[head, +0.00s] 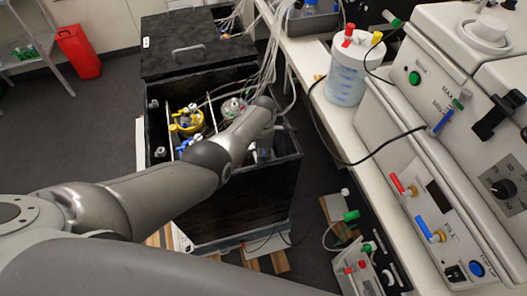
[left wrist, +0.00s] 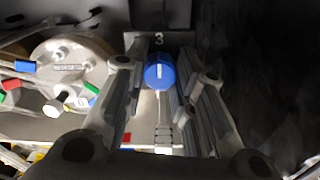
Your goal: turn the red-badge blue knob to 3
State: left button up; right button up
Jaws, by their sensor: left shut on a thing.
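The blue knob (left wrist: 160,74) is between the fingers of my left gripper (left wrist: 160,62) in the left wrist view, and the gripper is shut on it. Its white line points straight up toward a plate (left wrist: 159,41) marked 3. A grey metal piece (left wrist: 163,125) extends below the knob. A small red patch (left wrist: 127,138) shows at lower left, partly behind a finger. In the head view my left gripper (head: 264,150) reaches down into the open black box (head: 235,200); the knob cannot be made out there. My right gripper is not in view.
A lidded metal vessel (left wrist: 70,68) with coloured caps stands left of the gripper. A dark wall (left wrist: 270,70) is close on the right. In the head view, a yellow-topped vessel (head: 187,122) stands in the box, and a bench with equipment (head: 440,225) is to the right.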

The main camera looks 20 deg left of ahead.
aim_at(264, 154)
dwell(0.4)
pick_arm(q)
jog(key=o, duration=1)
jog(key=shift+o, duration=0.2)
jog(key=shift+w+r, duration=0.1)
jog(key=shift+r, duration=0.85)
notch_tip(264, 154, up, 10)
